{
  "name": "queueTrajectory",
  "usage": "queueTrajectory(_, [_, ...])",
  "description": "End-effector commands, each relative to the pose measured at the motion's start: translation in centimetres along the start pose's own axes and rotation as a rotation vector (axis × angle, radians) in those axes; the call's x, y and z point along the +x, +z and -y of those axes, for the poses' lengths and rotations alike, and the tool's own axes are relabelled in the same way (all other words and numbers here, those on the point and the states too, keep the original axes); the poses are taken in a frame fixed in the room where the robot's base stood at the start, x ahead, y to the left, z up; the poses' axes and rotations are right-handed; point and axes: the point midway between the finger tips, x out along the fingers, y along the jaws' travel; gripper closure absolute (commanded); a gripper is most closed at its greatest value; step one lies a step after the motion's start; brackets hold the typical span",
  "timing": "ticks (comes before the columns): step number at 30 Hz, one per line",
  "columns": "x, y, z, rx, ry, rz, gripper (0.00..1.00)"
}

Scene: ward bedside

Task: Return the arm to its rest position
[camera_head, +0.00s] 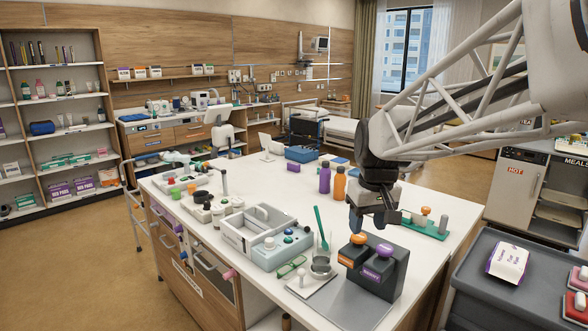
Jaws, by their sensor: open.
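My arm (450,110) reaches in from the upper right, over the right part of the white table (240,178). My gripper (373,222) points down, open, with nothing seen between its fingers. It hangs just above or behind a dark box (372,272) that has an orange knob (358,239) and a purple knob (385,250) on top. I cannot tell the exact gap between the fingertips and the knobs.
Purple (324,178) and orange (339,184) bottles stand left of my gripper. A green base with posts (428,228) is to its right. A dark cart (470,285) stands at right.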

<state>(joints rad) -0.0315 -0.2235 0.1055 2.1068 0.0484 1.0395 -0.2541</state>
Motion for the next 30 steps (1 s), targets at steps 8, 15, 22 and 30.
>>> queueTrajectory(8, [-0.1, 7.1, 0.9, 0.074, 0.022, -0.029, 0.50])
queueTrajectory(15, [0.5, 13.0, 1.7, 0.137, 0.038, -0.054, 0.50])
queueTrajectory(22, [1.7, 18.5, 2.5, 0.197, 0.053, -0.080, 0.50])
queueTrajectory(30, [3.4, 23.7, 3.4, 0.256, 0.066, -0.104, 0.50])
